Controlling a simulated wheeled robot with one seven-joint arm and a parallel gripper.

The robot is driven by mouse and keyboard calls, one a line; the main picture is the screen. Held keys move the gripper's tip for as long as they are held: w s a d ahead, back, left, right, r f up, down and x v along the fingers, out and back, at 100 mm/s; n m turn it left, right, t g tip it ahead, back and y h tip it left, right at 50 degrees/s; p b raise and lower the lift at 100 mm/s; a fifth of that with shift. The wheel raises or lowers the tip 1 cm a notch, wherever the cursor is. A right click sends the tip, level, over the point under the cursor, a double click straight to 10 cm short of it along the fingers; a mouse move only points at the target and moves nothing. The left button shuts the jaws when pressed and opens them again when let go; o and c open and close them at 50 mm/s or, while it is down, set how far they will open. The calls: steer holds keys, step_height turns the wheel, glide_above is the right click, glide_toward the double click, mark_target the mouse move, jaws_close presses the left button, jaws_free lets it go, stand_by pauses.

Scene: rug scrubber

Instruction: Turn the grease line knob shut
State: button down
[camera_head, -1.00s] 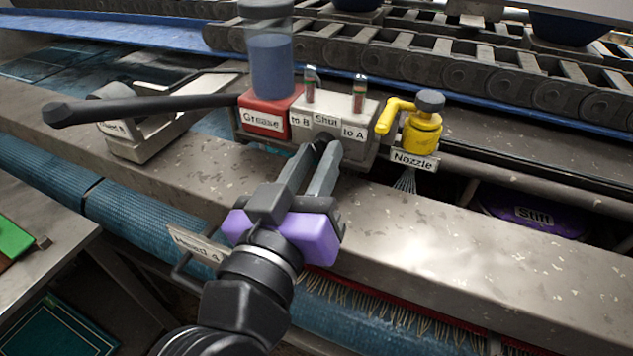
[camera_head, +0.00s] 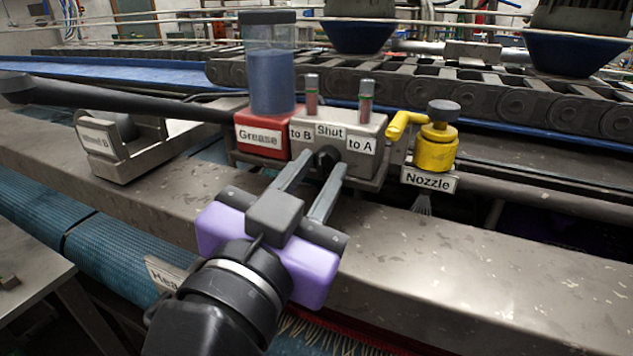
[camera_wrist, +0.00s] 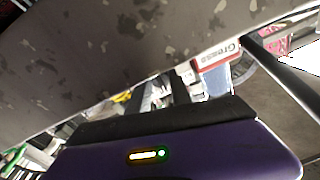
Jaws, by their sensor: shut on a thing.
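The grease line knob (camera_head: 327,155) is a small black knob on the front of a grey block (camera_head: 349,127), just below the label "Shut". Labels "to B" and "to A" flank that label to the left and right. My gripper (camera_head: 324,172) reaches up from below, its two grey fingers shut on the knob. The fingers hide much of the knob, so which way it points cannot be told. A red "Grease" base (camera_head: 263,142) with a clear reservoir of blue-grey content (camera_head: 271,82) adjoins the block on the left. The wrist view shows the "Grease" label (camera_wrist: 218,52), tilted, beyond my gripper.
A yellow nozzle valve (camera_head: 435,150) with a "Nozzle" label stands right of the block. A long black lever (camera_head: 120,101) extends left from the reservoir. The grey beam (camera_head: 450,245) runs below. A dark chain track (camera_head: 480,85) lies behind.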

stand_by(0.3)
steer(key=c, duration=1.2)
jaws_free()
steer(key=shift+o, duration=0.2)
steer(key=v, duration=0.7)
steer(key=shift+s, duration=0.35)
steer(key=shift+a+f, duration=0.1)
steer(key=shift+a, duration=0.05)
